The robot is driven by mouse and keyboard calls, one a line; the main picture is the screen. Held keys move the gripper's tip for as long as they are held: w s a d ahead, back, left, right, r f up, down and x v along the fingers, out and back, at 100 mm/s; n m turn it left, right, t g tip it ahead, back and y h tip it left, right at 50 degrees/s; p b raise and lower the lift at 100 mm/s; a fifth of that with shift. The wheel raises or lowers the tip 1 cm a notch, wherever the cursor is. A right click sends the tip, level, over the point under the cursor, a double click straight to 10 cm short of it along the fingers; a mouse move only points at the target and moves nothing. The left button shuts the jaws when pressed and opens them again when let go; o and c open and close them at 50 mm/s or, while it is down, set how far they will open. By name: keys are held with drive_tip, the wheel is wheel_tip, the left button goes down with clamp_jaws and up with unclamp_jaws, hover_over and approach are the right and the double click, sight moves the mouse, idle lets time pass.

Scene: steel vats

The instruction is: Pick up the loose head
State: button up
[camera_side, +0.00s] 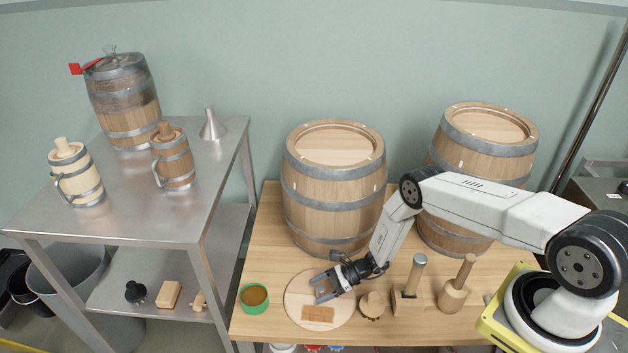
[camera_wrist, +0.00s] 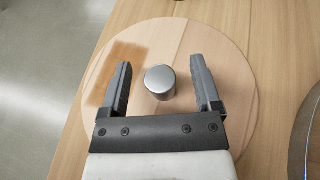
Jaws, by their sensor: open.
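The loose head is a pale round wooden disc (camera_side: 296,302) lying flat on the wooden bench near its front edge, and it fills much of the wrist view (camera_wrist: 236,80). A brown rectangular patch (camera_side: 318,314) marks one side of it. A round metal knob (camera_wrist: 160,82) stands near its middle; my gripper hides it in the side view. My gripper (camera_side: 324,288) is over the disc with its jaws open. In the wrist view the fingers (camera_wrist: 160,64) are on either side of the knob, with a gap on both sides. I cannot tell their exact height above the disc.
A green tub (camera_side: 254,298) stands left of the disc. A small wooden piece (camera_side: 372,304), a mallet-like tool (camera_side: 410,292) and another wooden tool (camera_side: 456,290) stand to the right. Two large barrels (camera_side: 333,190) (camera_side: 488,140) stand behind. A steel table (camera_side: 130,215) is at left.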

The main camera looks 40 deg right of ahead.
drive_tip(key=shift+c, duration=0.2)
idle(0.3)
clamp_jaws()
